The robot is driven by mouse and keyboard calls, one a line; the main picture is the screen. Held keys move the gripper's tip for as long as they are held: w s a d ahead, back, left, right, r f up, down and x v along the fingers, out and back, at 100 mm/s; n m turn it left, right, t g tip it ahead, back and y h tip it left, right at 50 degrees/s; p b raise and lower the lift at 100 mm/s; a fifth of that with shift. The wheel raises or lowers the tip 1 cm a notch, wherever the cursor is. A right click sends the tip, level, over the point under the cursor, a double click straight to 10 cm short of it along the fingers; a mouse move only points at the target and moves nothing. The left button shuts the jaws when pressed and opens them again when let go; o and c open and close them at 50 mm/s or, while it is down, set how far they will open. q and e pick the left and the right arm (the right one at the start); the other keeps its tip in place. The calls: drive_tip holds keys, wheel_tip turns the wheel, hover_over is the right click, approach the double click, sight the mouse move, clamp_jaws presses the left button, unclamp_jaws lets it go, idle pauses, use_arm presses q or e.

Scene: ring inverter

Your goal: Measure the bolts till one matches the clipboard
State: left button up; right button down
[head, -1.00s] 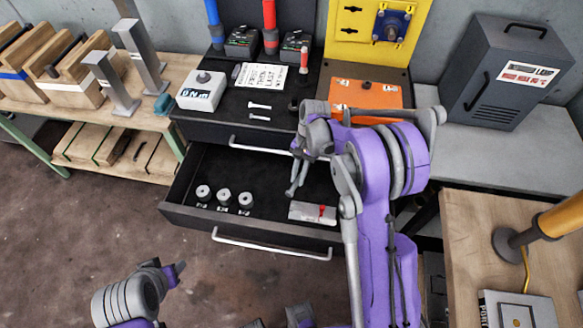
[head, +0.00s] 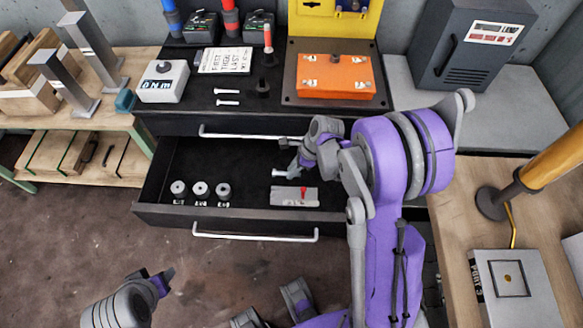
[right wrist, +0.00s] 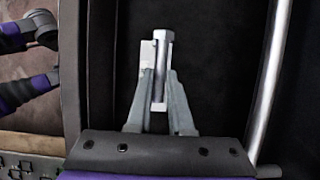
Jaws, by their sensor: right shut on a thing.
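My right gripper (head: 293,170) is over the open drawer, shut on a silver bolt (head: 279,173). The right wrist view shows the bolt (right wrist: 160,70) between the fingertips, its hex head beyond them. A grey gauge-like block with a red mark (head: 283,196) lies in the drawer just below the bolt; I cannot tell whether they touch. Two more bolts (head: 228,97) lie on the black cabinet top. A white lettered card (head: 225,60) is behind them; I cannot tell if it is the clipboard. My left gripper (head: 166,279) is low at the left, its jaws unclear.
Several round pieces with labels (head: 200,188) stand in the drawer's left part. A white box with a knob (head: 163,84) and an orange box (head: 335,76) are on the cabinet. A yellow-columned lamp (head: 493,204) stands on the right bench. The drawer's middle is clear.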

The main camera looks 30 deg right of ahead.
drive_tip(key=b, duration=0.4)
hover_over(287, 194)
drive_tip(key=s+d, duration=0.1)
drive_tip(key=d, duration=0.1)
wheel_tip(287, 194, down, 7)
drive_tip(key=f+b, duration=0.1)
drive_tip(key=f, duration=0.1)
drive_tip(key=f+b, duration=0.1)
drive_tip(key=shift+a+f+b, duration=0.2)
drive_tip(key=shift+f+b, duration=1.15)
drive_tip(key=shift+f, duration=0.15)
drive_tip(key=c, duration=0.7)
unclamp_jaws()
drive_tip(key=shift+c, duration=0.2)
drive_tip(key=shift+r, duration=0.1)
drive_tip(key=p+v, duration=0.2)
drive_tip(key=v, duration=0.8)
drive_tip(key=shift+d+r, duration=0.2)
drive_tip(key=shift+r, duration=0.15)
